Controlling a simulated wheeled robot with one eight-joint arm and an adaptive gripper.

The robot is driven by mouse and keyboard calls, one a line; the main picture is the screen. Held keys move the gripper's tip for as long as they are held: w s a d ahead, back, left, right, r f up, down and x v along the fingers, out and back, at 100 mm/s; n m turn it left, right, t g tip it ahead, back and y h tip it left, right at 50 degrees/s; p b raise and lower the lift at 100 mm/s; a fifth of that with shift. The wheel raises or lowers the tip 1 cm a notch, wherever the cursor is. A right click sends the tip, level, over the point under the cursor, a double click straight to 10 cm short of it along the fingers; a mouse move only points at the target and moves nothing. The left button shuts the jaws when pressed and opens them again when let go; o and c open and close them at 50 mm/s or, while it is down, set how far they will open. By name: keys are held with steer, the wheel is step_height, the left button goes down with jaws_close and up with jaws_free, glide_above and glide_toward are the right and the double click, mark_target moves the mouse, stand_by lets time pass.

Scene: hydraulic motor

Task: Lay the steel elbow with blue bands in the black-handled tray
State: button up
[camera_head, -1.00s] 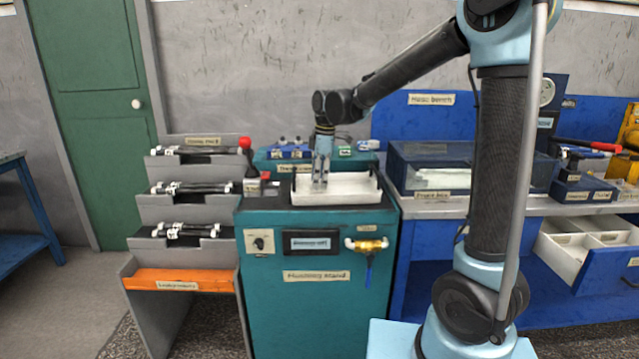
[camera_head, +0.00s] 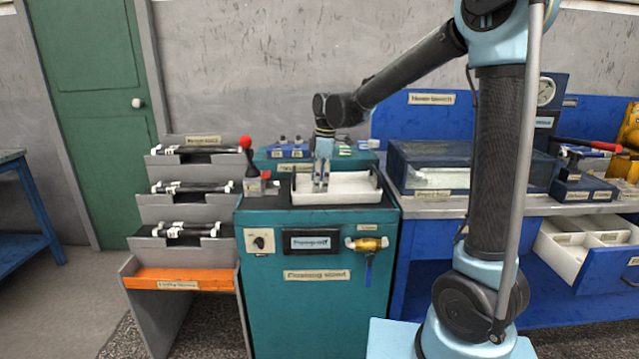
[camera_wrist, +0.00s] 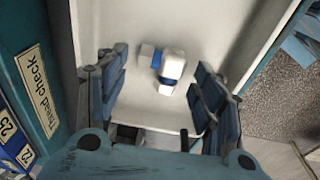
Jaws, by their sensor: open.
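The steel elbow with blue bands (camera_wrist: 172,66) lies on the floor of the white tray in the wrist view, between and a little beyond my fingertips. My gripper (camera_head: 321,187) is over the left part of the tray, pointing down. In the wrist view my gripper (camera_wrist: 160,85) has its fingers spread apart, with none touching the elbow. The elbow cannot be made out in the head view.
The teal stand (camera_head: 318,296) has a red-knobbed lever (camera_head: 246,143) at its left and a brass valve (camera_head: 367,244) on its front. A grey stepped rack (camera_head: 190,215) stands left. A clear-lidded box (camera_head: 430,165) is on the bench to the right.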

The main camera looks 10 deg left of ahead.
step_height(320, 180, up, 12)
steer(key=d, duration=0.1)
steer(key=s+d+f+m, duration=0.2)
steer(key=d+m, duration=0.2)
steer(key=d, duration=0.9)
steer(key=s+d+f+m+t, duration=0.1)
steer(key=s+d+f+m, duration=0.15)
steer(key=d, duration=0.35)
steer(key=s+d+f+m, duration=0.1)
steer(key=s+d+m, duration=0.3)
steer(key=d, duration=0.2)
steer(key=s+d+f+m+t+h, duration=0.1)
steer(key=s+d+f+m, duration=0.9)
steer(key=s+d+f, duration=0.4)
steer(key=shift+s+d+f, duration=0.2)
steer(key=shift+s+f, duration=0.2)
steer(key=shift+f, duration=0.35)
steer(key=shift+w+m, duration=0.1)
steer(key=shift+m, duration=0.15)
